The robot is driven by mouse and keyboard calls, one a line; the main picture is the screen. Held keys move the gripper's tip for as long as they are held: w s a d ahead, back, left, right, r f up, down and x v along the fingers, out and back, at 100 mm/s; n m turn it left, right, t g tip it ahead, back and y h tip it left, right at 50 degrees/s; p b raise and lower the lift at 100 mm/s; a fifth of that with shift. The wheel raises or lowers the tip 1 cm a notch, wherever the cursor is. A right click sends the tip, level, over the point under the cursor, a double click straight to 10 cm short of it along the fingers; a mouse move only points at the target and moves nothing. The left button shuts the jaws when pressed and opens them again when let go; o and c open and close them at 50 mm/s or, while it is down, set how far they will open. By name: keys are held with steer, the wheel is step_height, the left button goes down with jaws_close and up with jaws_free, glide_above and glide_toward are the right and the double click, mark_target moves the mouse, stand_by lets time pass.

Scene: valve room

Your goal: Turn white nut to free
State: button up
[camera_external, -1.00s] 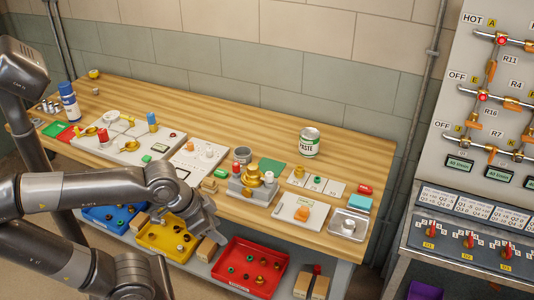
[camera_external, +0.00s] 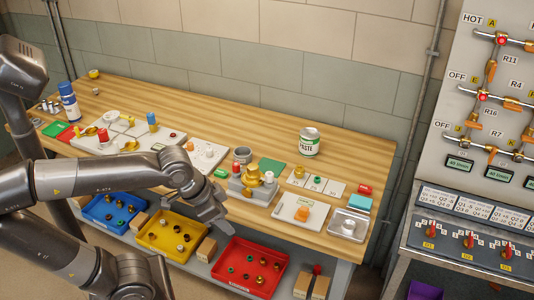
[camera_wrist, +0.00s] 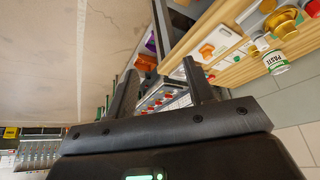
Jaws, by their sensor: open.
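A brass valve fitting (camera_external: 252,175) sits in a grey block near the front edge of the workbench. A small white piece (camera_external: 268,177) shows at its right side; it looks like the white nut, though it is too small to be certain. In the wrist view the brass fitting (camera_wrist: 284,20) is at the upper right, with a white piece (camera_wrist: 261,43) beside it. My gripper (camera_external: 218,222) is left of and in front of the grey block, by the bench's front edge, apart from the fitting. In the wrist view my gripper (camera_wrist: 160,78) has its fingers spread with nothing between them.
A can of paste (camera_external: 309,142) stands behind the fitting. A white plate with an orange valve (camera_external: 304,212) and a metal tray (camera_external: 358,216) lie to the right. Yellow (camera_external: 165,250) and red (camera_external: 235,283) bins sit below the bench front. Boards with small parts fill the left.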

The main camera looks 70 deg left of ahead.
steer(key=w+a+r+g, duration=0.1)
steer(key=w+a+r, duration=0.1)
steer(key=w+a, duration=0.4)
steer(key=m+g, duration=0.3)
steer(key=g, duration=0.1)
glide_toward(269, 174)
step_height(269, 174, down, 9)
steer(key=shift+w+f, duration=0.1)
steer(key=shift+c, duration=0.3)
steer(key=c, duration=0.9)
